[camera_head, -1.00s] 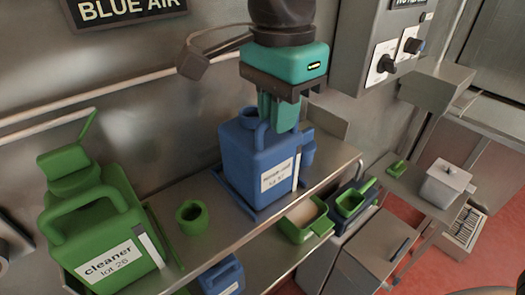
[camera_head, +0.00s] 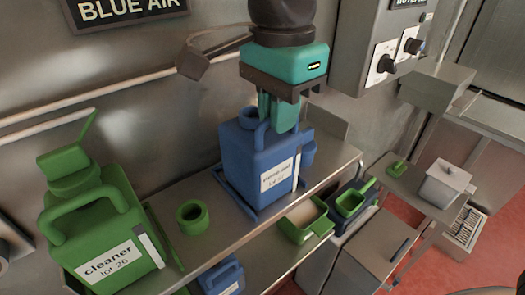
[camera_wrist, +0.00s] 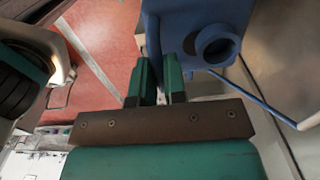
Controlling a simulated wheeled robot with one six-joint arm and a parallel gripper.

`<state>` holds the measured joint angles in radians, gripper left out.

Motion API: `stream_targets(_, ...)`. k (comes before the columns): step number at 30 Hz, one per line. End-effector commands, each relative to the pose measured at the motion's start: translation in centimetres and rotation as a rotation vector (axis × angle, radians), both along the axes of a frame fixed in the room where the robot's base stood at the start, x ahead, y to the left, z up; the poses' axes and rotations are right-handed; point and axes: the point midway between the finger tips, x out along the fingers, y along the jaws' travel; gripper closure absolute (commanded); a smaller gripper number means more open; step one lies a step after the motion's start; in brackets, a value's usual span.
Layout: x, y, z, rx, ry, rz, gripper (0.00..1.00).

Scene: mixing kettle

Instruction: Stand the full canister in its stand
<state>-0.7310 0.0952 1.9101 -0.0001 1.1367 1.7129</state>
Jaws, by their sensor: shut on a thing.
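The blue canister (camera_head: 252,165), with a white label and an open round neck, is at the shelf's wall side, over or in a low blue stand (camera_head: 233,192). It looks nearly upright; whether its base rests fully in the stand is hard to see. My gripper (camera_head: 278,120) is above it, shut on its top handle. In the wrist view the canister (camera_wrist: 185,25) is beyond my fingers (camera_wrist: 161,78), with its neck to the right. The handle between the fingers is mostly hidden.
A green cleaner canister (camera_head: 105,235) and a green ring-shaped cap (camera_head: 192,216) are on the left of the steel shelf (camera_head: 225,232). Green scoops or trays (camera_head: 306,220) are at lower right. Another blue canister (camera_head: 222,277) is below. A control box (camera_head: 385,45) hangs right of my gripper.

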Motion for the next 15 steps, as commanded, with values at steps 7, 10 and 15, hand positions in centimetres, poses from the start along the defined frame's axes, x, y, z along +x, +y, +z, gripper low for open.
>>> stream_targets(7, 0.1, 0.1, 0.2, 0.005, -0.005, 0.0, 1.0)
stream_targets(10, 0.1, 0.1, 0.4, 0.005, -0.005, 0.0, 1.0)
stream_targets(15, 0.1, 0.1, 1.5, 0.004, -0.004, 0.0, 1.0)
